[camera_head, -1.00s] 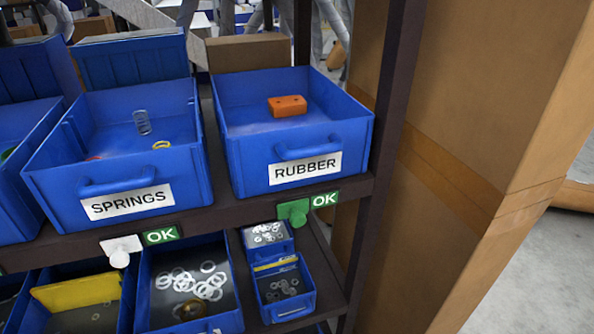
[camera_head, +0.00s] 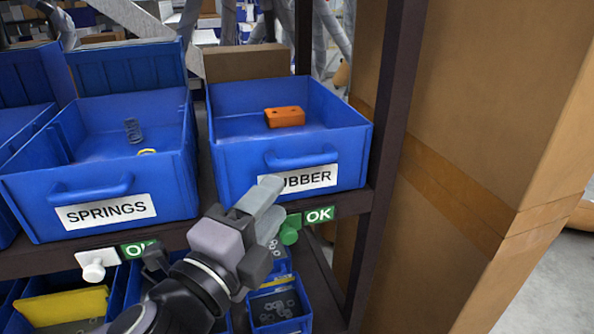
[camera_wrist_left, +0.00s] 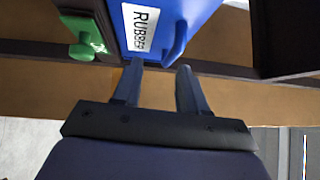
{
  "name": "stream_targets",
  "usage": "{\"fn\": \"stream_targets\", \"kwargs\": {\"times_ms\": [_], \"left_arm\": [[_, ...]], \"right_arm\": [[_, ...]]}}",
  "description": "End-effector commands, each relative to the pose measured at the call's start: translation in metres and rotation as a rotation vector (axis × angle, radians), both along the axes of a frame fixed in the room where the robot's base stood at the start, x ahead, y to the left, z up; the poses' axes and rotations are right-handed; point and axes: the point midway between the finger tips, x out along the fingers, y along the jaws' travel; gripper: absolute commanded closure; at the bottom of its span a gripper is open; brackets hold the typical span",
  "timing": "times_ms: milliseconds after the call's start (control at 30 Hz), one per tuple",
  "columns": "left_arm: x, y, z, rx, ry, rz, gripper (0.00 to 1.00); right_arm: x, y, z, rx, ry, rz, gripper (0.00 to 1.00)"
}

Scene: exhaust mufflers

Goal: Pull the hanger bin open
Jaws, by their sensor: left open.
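The blue bin labelled RUBBER (camera_head: 235,165) sits on the upper shelf and holds an orange rubber block with holes (camera_head: 284,117). Its blue handle (camera_head: 302,160) stands out from the front above the white label. My left gripper (camera_head: 274,198) is open and empty, just below and in front of this handle, covering the label's left end. In the left wrist view the two fingers (camera_wrist_left: 160,68) are spread, with the handle (camera_wrist_left: 177,42) just beyond them; I cannot tell whether they touch the bin. My right gripper is not in view.
The SPRINGS bin (camera_head: 100,165) stands to the left on the same shelf. A green knob (camera_head: 289,236) and OK tag (camera_head: 319,215) are on the shelf edge below. Smaller bins (camera_head: 280,306) sit lower. A dark post (camera_head: 386,150) and large cardboard box (camera_head: 470,120) stand right.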

Motion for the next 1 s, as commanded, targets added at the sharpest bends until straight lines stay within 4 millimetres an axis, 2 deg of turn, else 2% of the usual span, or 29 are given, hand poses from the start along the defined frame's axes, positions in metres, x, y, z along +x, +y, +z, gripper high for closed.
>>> {"fn": "stream_targets", "kwargs": {"times_ms": [100,267,700,1000], "left_arm": [[-0.003,-0.002,0.011,0.064,-0.077,-0.007,0.58],[-0.001,-0.005,0.017,0.092,-0.11,-0.009,0.58],[0.046,-0.03,0.024,0.092,-0.108,-0.009,0.58],[0.058,-0.037,0.025,0.092,-0.106,-0.01,0.58]], "right_arm": [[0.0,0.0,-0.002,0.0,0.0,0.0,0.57],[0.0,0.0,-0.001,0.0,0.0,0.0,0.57],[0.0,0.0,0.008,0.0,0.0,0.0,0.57],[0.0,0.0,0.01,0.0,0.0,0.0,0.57]]}}
